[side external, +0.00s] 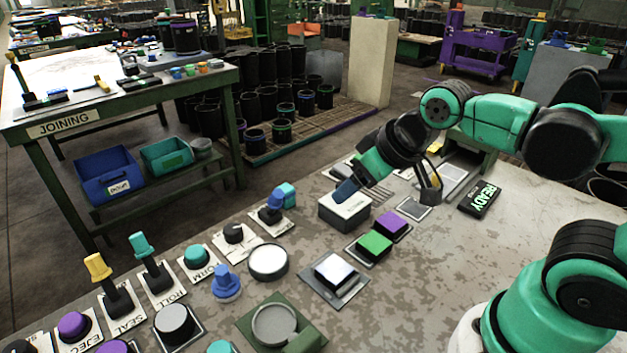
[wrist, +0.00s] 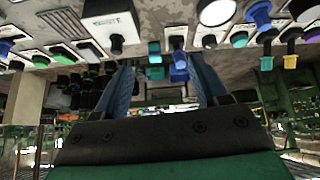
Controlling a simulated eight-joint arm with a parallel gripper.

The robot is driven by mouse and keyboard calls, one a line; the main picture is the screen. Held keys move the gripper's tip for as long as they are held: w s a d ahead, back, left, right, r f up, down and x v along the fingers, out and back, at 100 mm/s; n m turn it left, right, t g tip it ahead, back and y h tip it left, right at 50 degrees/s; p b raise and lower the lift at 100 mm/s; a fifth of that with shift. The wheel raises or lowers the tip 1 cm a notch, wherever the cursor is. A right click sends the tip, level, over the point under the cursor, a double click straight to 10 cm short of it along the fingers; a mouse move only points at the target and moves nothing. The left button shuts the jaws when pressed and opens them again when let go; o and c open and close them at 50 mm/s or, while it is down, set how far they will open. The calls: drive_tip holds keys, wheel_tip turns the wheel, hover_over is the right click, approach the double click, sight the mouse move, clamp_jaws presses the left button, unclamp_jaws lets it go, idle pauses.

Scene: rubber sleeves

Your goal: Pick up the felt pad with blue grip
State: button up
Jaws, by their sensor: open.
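A blue upright knob-shaped piece on a round base (side external: 226,284) stands loose on the bench, left of a white round button; it best fits the felt pad with blue grip, though its underside is hidden. It also seems to show near the top right of the wrist view (wrist: 258,13). My gripper (side external: 346,190) is above the grey-white box (side external: 344,212), to the right of and behind the blue piece, and apart from it. In the wrist view its two blue fingers (wrist: 158,66) are spread with nothing clamped between them.
A blue lever (side external: 271,207) and a light-blue block (side external: 287,194) stand left of the box. Green (side external: 374,245) and purple (side external: 393,223) buttons, a white square button (side external: 335,270) and a grey round dish (side external: 274,324) crowd the bench.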

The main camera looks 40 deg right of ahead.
drive_tip(key=w+a+r+n+g, duration=0.1)
drive_tip(key=w+a+n+g, duration=0.1)
drive_tip(key=w+a+n, duration=0.45)
drive_tip(key=n+g, duration=0.5)
drive_tip(key=n, duration=1.4)
hover_over(221, 269)
drive_tip(key=f, duration=0.7)
drive_tip(key=shift+d, duration=0.25)
drive_tip(key=shift+a+f, duration=0.2)
drive_tip(key=shift+n, duration=0.25)
drive_tip(key=shift+f, duration=2.8)
drive_tip(key=shift+c, duration=0.2)
clamp_jaws()
